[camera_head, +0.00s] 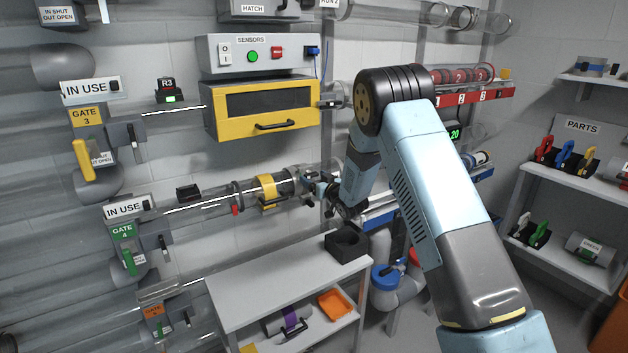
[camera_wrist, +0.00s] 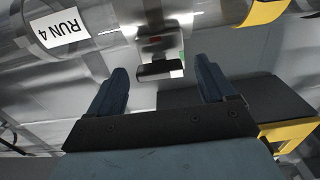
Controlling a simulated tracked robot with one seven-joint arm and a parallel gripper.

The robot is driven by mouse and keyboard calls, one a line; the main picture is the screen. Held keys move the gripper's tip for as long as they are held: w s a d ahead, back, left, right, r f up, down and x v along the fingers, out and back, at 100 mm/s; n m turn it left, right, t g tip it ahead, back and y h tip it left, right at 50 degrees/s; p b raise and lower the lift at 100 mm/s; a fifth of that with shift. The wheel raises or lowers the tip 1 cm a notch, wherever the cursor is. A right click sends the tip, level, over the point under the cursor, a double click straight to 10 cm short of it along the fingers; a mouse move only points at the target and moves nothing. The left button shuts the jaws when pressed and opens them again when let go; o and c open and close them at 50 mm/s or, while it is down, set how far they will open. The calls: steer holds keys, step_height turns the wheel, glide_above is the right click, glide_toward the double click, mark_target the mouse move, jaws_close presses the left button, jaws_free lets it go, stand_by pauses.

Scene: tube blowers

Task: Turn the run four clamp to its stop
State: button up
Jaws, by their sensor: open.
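My gripper (camera_head: 318,188) is at the right part of the run four tube (camera_head: 208,204), in front of the wall. In the wrist view its two blue fingers (camera_wrist: 162,82) are apart with nothing held. A dark handle (camera_wrist: 158,70), which looks like the run four clamp's, lies between and just beyond the fingertips; I cannot tell whether they touch it. Small red and green marks show behind it. The RUN 4 label (camera_wrist: 62,28) is at upper left. In the head view my gripper hides most of the clamp area.
A yellow-fronted cabinet (camera_head: 262,108) hangs above the tube. A yellow band (camera_head: 267,192) is around the tube left of my gripper. A bench (camera_head: 255,278) stands below with a black holder (camera_head: 346,245). The parts shelf (camera_head: 575,170) is at right.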

steer(key=shift+w, duration=0.1)
steer(key=shift+c, duration=0.5)
steer(key=c, duration=0.9)
steer(key=shift+a, duration=0.3)
steer(key=shift+c, duration=0.3)
steer(key=shift+d, duration=0.15)
